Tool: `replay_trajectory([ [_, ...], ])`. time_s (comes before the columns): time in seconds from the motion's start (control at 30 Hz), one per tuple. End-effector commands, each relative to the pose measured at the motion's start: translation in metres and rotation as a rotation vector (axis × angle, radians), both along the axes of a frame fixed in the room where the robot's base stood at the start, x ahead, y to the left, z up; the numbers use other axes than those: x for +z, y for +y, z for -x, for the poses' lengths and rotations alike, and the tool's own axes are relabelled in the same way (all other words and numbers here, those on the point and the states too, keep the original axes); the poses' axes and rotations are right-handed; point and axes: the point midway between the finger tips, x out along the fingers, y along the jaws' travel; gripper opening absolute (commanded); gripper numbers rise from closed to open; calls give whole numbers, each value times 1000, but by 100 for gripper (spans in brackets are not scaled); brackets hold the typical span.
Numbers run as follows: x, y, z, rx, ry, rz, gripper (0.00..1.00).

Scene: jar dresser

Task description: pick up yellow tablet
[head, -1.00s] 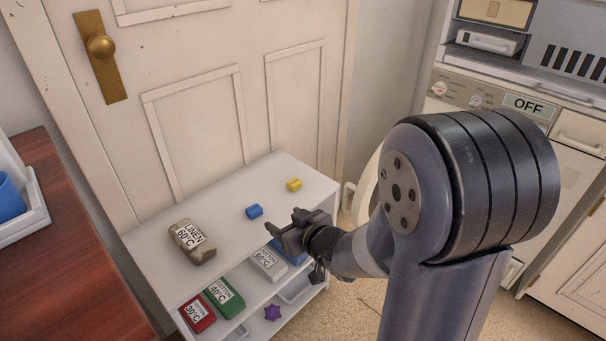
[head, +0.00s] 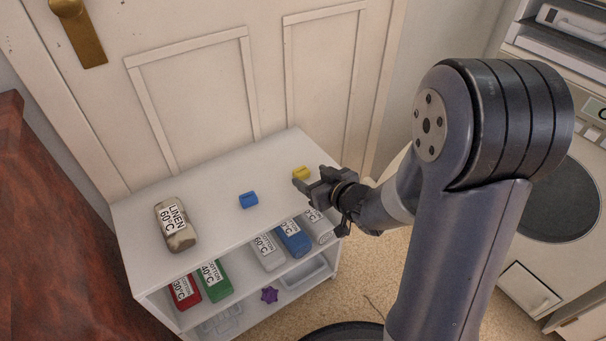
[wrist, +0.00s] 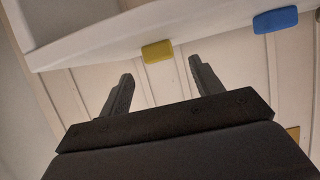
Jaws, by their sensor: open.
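The yellow tablet (head: 301,172) lies on the white shelf top near its right end. In the head view my gripper (head: 308,183) is just in front of it and partly overlaps it in the picture. In the wrist view the yellow tablet (wrist: 158,51) shows beyond the fingertips, between their lines. My gripper (wrist: 162,70) is open with nothing between the fingers. The gap between the fingertips and the tablet is hard to judge.
A blue tablet (head: 248,200) lies to the left on the same shelf top (head: 215,215), and a LINEN 60°C bag (head: 176,224) farther left. Several labelled packs and a purple star-shaped piece (head: 269,295) are below. A door stands behind the shelf.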

Motion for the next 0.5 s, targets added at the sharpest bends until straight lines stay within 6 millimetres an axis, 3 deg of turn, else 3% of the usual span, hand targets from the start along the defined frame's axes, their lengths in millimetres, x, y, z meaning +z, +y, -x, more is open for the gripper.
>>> replay_trajectory([
  [0.5,-22,30,-43,0,1,-1,62],
])
